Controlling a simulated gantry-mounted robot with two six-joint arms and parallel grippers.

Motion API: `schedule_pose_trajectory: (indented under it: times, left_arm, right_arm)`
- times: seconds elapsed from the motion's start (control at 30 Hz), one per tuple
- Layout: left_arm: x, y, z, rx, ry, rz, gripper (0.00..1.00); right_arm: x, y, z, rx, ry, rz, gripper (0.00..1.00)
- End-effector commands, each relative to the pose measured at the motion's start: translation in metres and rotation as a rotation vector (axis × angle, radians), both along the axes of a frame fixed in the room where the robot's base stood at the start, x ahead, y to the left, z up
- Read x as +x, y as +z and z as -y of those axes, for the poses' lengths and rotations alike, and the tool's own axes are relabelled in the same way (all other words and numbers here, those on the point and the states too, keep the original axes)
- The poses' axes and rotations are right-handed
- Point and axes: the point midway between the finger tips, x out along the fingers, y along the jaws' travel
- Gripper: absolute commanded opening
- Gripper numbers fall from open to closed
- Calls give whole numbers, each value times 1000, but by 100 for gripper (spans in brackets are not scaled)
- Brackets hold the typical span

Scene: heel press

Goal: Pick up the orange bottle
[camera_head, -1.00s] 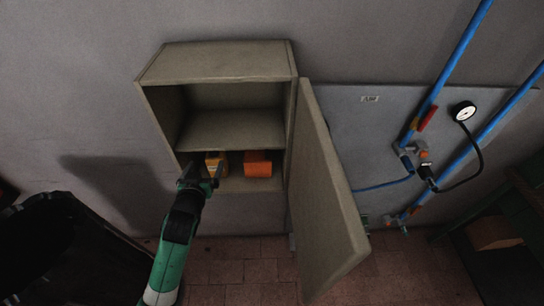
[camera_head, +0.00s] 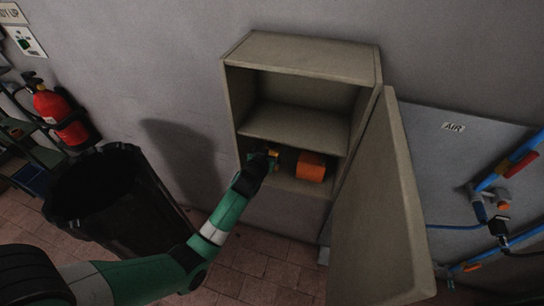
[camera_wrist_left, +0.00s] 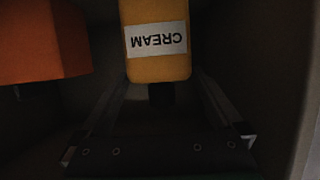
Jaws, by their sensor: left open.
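The orange bottle (camera_wrist_left: 157,62), yellow-orange with a white label reading CREAM, is in the lower compartment of an open cabinet. In the left wrist view its label is upside down and a dark neck or cap points down. In the head view only a small part of the bottle (camera_head: 274,153) shows beyond my gripper. My left gripper (camera_head: 268,163) reaches into the lower compartment, open. In the left wrist view the fingers of my left gripper (camera_wrist_left: 162,94) lie to either side of the bottle's dark end; contact cannot be told. My right gripper is not in view.
An orange block-like object (camera_head: 311,167) sits right of the bottle; it shows at left in the wrist view (camera_wrist_left: 42,42). The cabinet (camera_head: 300,55) has an empty upper compartment. Its door (camera_head: 380,210) hangs open to the right. A black bin (camera_head: 120,205) stands at left.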

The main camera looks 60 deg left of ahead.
Motion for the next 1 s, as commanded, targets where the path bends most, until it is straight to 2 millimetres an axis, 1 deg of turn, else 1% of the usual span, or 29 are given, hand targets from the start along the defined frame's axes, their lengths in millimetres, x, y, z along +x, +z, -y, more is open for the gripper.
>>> schedule_pose_trajectory:
  times: [0.03,0.13,0.37,0.5,0.57,0.6,0.77,0.8,1.0]
  left_arm:
    - [5,-4,-6,0,1,0,100]
    - [10,-6,-12,0,1,0,100]
    - [12,-5,-12,1,0,1,100]
    - [11,-6,-12,1,0,1,75]
    - [11,-6,-12,1,0,1,64]
    - [11,-6,-12,1,0,1,57]
    - [11,-6,-12,1,0,1,28]
    - [11,-6,-12,1,0,1,21]
    - [12,-4,-12,3,0,3,21]
  right_arm:
    - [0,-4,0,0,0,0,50]
    - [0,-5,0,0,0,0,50]
    - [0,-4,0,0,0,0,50]
    - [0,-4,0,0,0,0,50]
    - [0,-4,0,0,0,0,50]
    - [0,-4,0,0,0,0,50]
    - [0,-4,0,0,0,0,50]
    - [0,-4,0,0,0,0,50]
    - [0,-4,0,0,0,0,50]
